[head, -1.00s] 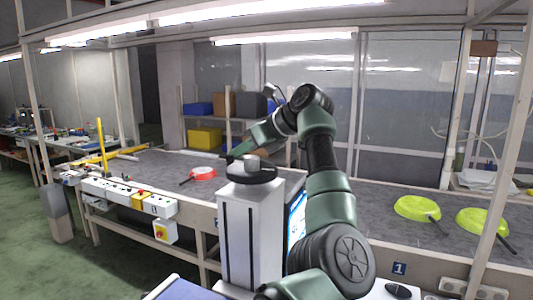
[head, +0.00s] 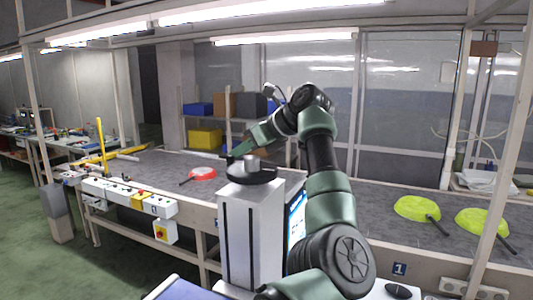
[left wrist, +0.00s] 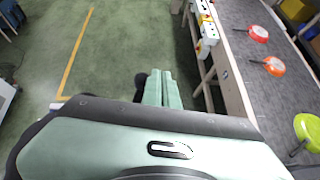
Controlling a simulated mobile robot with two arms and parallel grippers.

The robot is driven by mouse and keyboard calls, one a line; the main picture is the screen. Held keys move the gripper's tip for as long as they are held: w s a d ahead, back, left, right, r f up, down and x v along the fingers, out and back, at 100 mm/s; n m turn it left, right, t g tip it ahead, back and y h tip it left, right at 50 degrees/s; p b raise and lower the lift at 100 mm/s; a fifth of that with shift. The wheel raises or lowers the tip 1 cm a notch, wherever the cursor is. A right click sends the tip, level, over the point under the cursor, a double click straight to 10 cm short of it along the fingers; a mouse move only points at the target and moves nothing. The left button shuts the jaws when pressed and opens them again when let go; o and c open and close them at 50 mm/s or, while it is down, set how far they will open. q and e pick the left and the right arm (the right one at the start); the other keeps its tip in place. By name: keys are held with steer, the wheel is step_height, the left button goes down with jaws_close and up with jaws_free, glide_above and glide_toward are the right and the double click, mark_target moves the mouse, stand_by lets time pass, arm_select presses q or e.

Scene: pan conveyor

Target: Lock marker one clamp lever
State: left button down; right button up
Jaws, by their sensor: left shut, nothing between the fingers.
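A blue plate with the number 1 (head: 399,268) is on the front of the conveyor at the lower right in the head view. I cannot make out a clamp lever beside it. A yellow upright bar (head: 101,137) stands at the conveyor's far left end. My left gripper (head: 233,157) is at the end of the forearm near the middle of the head view, partly hidden. In the left wrist view its green fingers (left wrist: 160,78) are together and empty, over the green floor. My right gripper is not in view.
The grey conveyor (head: 350,205) carries red pans (head: 202,173) and yellow-green pans (head: 417,208); one green pan (left wrist: 307,132) is right in the wrist view. White control boxes (head: 125,193) line its left front edge. A frame post crosses the right side. The floor at left is clear.

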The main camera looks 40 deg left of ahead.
arm_select(q)
steer(key=shift+d, duration=0.1)
steer(key=shift+d, duration=0.75)
steer(key=b+v, duration=0.2)
steer(key=v, duration=0.6)
steer(key=shift+s+f, duration=0.1)
steer(key=shift+f, duration=0.1)
stand_by(0.3)
